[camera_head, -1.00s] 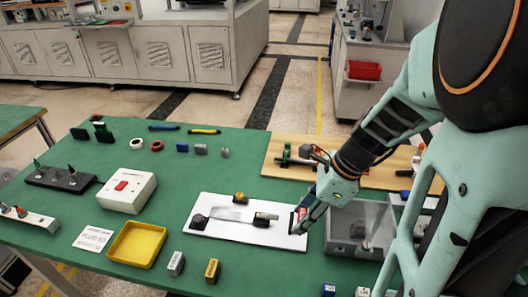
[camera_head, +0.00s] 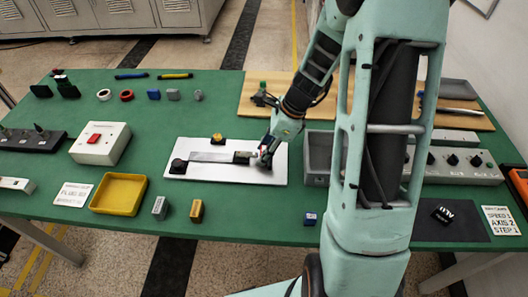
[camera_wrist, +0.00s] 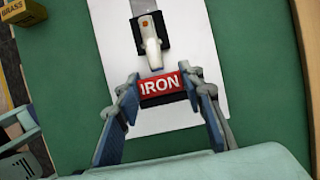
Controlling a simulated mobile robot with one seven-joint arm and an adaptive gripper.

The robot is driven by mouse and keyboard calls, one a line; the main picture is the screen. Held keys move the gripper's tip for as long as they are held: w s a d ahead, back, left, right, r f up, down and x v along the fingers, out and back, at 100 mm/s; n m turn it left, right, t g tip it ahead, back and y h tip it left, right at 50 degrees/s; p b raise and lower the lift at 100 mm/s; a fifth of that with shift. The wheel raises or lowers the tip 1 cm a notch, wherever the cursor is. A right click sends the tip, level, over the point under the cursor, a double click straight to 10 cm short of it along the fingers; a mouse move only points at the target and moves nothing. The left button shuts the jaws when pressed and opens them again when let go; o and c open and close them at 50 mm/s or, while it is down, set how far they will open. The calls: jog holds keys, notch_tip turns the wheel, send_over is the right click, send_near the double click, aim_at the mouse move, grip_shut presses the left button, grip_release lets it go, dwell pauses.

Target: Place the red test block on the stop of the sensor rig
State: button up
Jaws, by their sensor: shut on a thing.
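The red test block, labelled IRON (camera_wrist: 162,86), sits crosswise between the fingertips of my gripper (camera_wrist: 162,80) in the wrist view. My gripper is shut on it, over the white plate of the sensor rig (camera_wrist: 165,122). Just ahead of the block is a pale rounded piece with an orange dot (camera_wrist: 151,42), in front of a black mount on a metal strip. I cannot tell whether block and piece touch. In the head view my gripper (camera_head: 266,152) is at the right part of the rig's white plate (camera_head: 225,176); the block is mostly hidden there.
A brass block (camera_head: 197,210) and a grey block (camera_head: 160,207) stand in front of the plate. A yellow tray (camera_head: 118,194) is at left. A grey bin (camera_head: 318,158) stands close right of the plate.

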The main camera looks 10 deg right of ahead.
jog(key=shift+f, duration=0.2)
jog(key=o, duration=1.4)
jog(key=shift+o, duration=0.2)
jog(key=shift+r, duration=0.2)
jog(key=p+v, duration=0.1)
jog(key=v, duration=1)
jog(key=shift+r, duration=0.4)
jog(key=shift+d, duration=0.1)
